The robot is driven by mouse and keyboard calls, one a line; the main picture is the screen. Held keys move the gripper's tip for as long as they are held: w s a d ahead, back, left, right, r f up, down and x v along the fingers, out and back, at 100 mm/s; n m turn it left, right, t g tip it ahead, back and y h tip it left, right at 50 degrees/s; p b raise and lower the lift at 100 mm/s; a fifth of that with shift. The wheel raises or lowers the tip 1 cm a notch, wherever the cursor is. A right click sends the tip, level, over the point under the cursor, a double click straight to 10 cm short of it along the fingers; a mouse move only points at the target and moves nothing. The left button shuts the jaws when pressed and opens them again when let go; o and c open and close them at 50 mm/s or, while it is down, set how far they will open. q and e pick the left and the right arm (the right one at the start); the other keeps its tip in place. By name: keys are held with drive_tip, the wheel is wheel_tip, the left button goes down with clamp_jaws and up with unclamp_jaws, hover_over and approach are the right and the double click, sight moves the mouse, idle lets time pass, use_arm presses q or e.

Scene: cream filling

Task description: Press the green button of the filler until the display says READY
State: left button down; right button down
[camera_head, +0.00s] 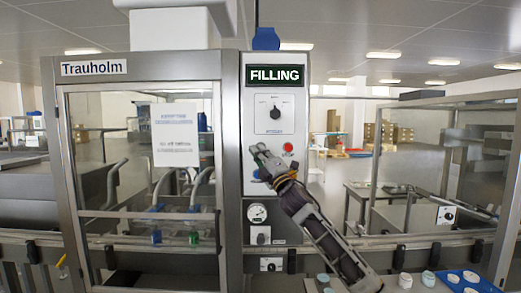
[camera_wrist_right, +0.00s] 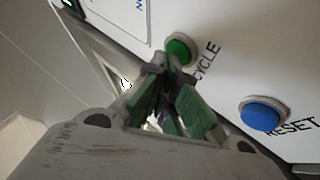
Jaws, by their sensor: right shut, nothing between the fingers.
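The filler's display (camera_head: 275,75) reads FILLING in light letters. The green button (camera_wrist_right: 179,50), marked CYCLE, shows in the wrist view on the white panel (camera_head: 258,133); in the head view my gripper covers it. My right gripper (camera_head: 261,152) is shut and empty, reaching up to the panel from the lower right. In the wrist view its fingertips (camera_wrist_right: 170,73) are right at the green button's lower edge; I cannot tell whether they touch or press it. My left gripper is not in view.
A blue RESET button (camera_wrist_right: 262,114) is beside the green one. A red button (camera_head: 288,147) and a black knob (camera_head: 275,113) are also on the panel. A gauge (camera_head: 257,212) is lower down. A glazed cabinet stands left; a blue tray (camera_head: 484,284) with white pots lies at lower right.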

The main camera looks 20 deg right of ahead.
drive_tip(key=shift+s, duration=0.15)
drive_tip(key=shift+s+a, duration=0.2)
drive_tip(key=shift+s, duration=0.5)
idle(0.4)
drive_tip(key=s, duration=0.1)
drive_tip(key=s+a, duration=0.1)
drive_tip(key=s, duration=0.2)
drive_tip(key=shift+s+a, duration=0.25)
drive_tip(key=shift+s, duration=0.15)
idle(0.8)
